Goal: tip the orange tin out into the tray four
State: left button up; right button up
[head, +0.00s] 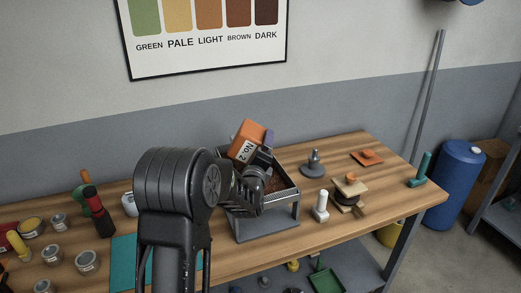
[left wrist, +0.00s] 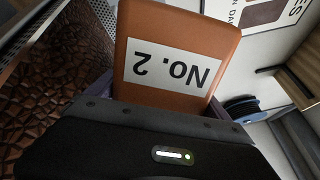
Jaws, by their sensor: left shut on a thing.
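The orange tin (head: 248,131) with a white "No. 2" label is held tilted over the grey tray (head: 272,214) on the bench. My left gripper (head: 256,148) is shut on the tin. In the left wrist view the tin (left wrist: 178,45) sits between the fingers, its label upside down. Brown beans (head: 281,174) lie in the tray; they also show at the left of the left wrist view (left wrist: 62,70). The tin's mouth is hidden, and I cannot tell whether anything is falling from it. My right gripper is not in view.
Right of the tray stand a white bottle (head: 321,206), a grey weight-like piece (head: 314,164) and a wooden stack (head: 350,188). Several small tins and a red-topped dark bottle (head: 98,212) stand at left near a teal mat (head: 123,263). A blue barrel (head: 461,178) stands beyond the bench.

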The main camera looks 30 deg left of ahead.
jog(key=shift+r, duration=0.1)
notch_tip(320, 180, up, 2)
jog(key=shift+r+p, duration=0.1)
jog(key=shift+p, duration=1.05)
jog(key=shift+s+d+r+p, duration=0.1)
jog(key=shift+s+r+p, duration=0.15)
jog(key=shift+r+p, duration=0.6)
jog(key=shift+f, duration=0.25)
